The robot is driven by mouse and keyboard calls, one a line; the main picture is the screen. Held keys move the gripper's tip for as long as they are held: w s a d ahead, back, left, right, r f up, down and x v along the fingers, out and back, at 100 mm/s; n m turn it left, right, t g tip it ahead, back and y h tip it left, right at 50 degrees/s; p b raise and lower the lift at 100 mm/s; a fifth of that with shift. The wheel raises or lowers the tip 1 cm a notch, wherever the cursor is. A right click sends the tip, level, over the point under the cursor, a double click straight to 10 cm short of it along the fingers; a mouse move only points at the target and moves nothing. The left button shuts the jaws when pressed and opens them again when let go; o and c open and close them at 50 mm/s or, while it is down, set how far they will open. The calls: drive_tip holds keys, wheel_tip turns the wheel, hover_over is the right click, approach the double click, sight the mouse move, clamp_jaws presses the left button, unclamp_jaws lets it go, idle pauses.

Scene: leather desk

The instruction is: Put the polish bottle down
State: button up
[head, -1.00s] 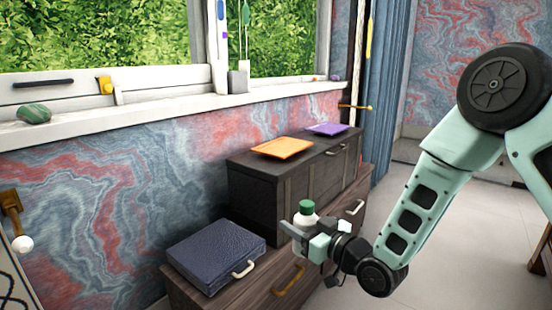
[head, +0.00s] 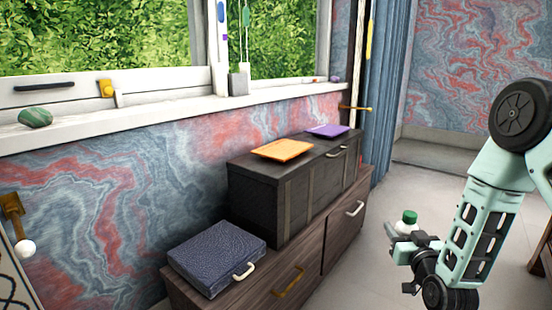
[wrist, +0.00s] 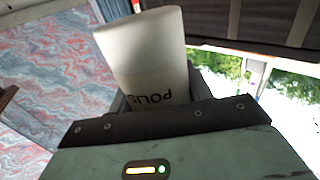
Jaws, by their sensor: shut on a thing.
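The polish bottle is white with a green cap; in the head view the bottle (head: 409,222) is at the right, upright, in front of the grey floor. My gripper (head: 400,236) is shut on it and holds it in the air, to the right of the dark cabinet. In the wrist view the white bottle (wrist: 155,55) fills the upper middle, with part of the lettering "POLI" showing. My gripper's fingers are mostly hidden behind the bottle and the gripper body there.
A low brown drawer cabinet (head: 338,228) stands along the wall. On it are a blue leather case (head: 215,255) and a black chest (head: 262,200) bearing an orange folder (head: 283,150) and a purple folder (head: 328,131). Open floor (head: 440,165) lies to the right.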

wheel_tip(320, 180, up, 32)
drive_tip(key=p, duration=3.2)
drive_tip(key=s+d+f+y, duration=0.2)
drive_tip(key=s+f, duration=0.5)
drive_tip(key=f, duration=0.6)
drive_tip(key=s+a+f+h, duration=0.2)
drive_tip(key=s+f, duration=0.1)
drive_tip(key=s, duration=0.5)
drive_tip(key=shift+s+f, duration=0.25)
drive_tip(key=shift+s, duration=0.1)
drive_tip(key=shift+b, duration=0.3)
